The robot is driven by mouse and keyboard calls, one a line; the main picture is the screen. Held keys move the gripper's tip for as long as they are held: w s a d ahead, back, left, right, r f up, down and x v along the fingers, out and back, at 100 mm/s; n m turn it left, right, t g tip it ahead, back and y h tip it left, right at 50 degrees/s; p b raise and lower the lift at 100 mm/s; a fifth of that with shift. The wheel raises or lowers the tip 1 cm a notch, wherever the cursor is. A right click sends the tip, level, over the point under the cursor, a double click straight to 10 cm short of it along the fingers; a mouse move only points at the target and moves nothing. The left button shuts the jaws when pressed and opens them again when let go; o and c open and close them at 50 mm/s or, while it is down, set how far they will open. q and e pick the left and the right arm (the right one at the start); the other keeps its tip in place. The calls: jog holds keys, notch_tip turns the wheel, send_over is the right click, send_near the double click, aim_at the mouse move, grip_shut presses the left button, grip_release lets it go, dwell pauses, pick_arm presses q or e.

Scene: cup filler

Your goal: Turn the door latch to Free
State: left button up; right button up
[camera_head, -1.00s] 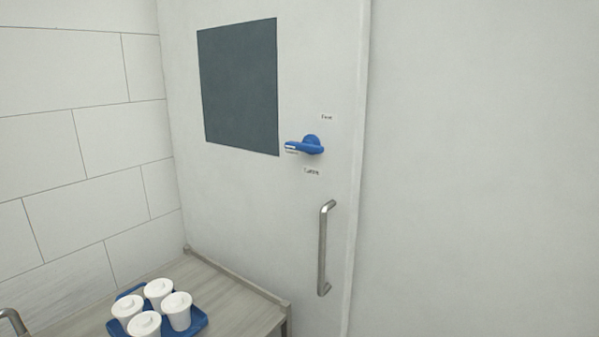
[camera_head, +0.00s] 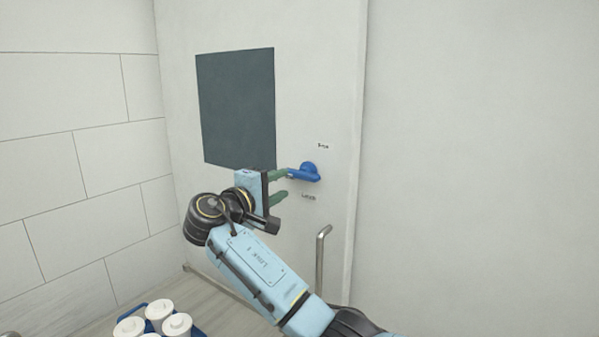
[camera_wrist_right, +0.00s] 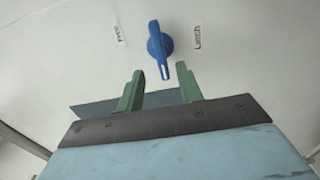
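The blue door latch (camera_head: 306,173) is on the pale door (camera_head: 330,80), right of the dark window panel. Its lever points left in the head view. In the right wrist view the latch (camera_wrist_right: 159,45) is ahead of my gripper, its lever pointing down between a "Free" label on the left and a "Latch" label on the right. My right gripper (camera_head: 279,183) is open, its green fingers near the lever's free end. My left gripper is not in view.
A dark window panel (camera_head: 236,108) is close behind my right gripper. A metal door handle (camera_head: 321,258) stands below the latch. The wall at the right is bare.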

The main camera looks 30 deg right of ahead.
aim_at(298, 176)
jog(key=p+x, duration=0.2)
jog(key=x, duration=0.6)
jog(key=shift+w+d, duration=0.15)
jog(key=shift+d, duration=0.05)
grip_shut()
